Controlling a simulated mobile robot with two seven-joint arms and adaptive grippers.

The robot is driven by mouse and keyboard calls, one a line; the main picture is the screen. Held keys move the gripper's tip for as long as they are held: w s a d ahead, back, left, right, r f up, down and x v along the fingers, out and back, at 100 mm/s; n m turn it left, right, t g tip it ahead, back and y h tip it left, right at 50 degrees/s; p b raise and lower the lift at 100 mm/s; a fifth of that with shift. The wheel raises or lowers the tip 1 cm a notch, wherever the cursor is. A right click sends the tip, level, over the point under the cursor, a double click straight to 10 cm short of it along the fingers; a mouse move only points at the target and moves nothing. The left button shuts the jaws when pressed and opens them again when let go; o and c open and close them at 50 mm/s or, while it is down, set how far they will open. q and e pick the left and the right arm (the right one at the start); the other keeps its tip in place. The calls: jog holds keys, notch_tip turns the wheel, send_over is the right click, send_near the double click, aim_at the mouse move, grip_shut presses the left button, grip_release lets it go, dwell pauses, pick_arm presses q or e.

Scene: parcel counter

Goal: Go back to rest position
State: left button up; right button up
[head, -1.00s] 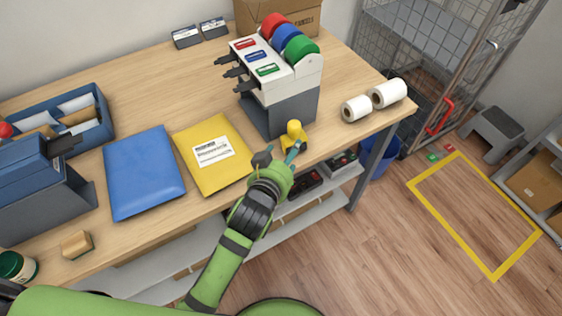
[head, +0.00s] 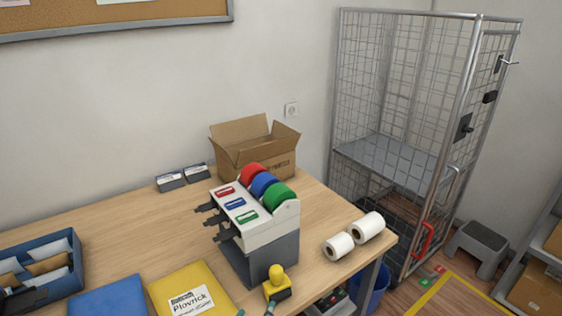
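Only the teal fingertips of my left gripper (head: 255,311) show, at the bottom edge of the head view. The two tips stand apart with nothing visible between them, so it looks open. The rest of that gripper and its arm are below the frame. A yellow stamp-like tool with a round knob (head: 277,284) stands upright on the counter just beyond the right fingertip; I cannot tell whether they touch. My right gripper is out of view.
The wooden counter (head: 130,240) holds a tape dispenser (head: 262,255), white rolls (head: 339,245), an open carton (head: 262,160), a yellow envelope (head: 215,292), a blue envelope (head: 108,299) and a blue letter tray (head: 75,270). A wire cage (head: 400,160) stands to the right.

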pick_arm(q)
jog(key=s+a+f+g+y, duration=0.1)
jog(key=s+a+f+g, duration=0.35)
jog(key=s+a, duration=0.35)
jog(key=s+a+f+g+y, duration=0.1)
jog(key=s+a+f+g, duration=0.4)
jog(key=s, duration=0.5)
notch_tip(320, 180, down, 23)
jog(key=s+b, duration=0.2)
jog(key=s+a+f+g, duration=0.1)
jog(key=s+f, duration=0.6)
jog(key=f, duration=0.1)
jog(key=s+a+f+g, duration=0.1)
jog(key=s+a+f, duration=0.1)
jog(key=s+f, duration=0.6)
jog(key=shift+s+a+b, duration=0.25)
jog(key=shift+a+b, duration=0.05)
jog(key=shift+b, duration=0.15)
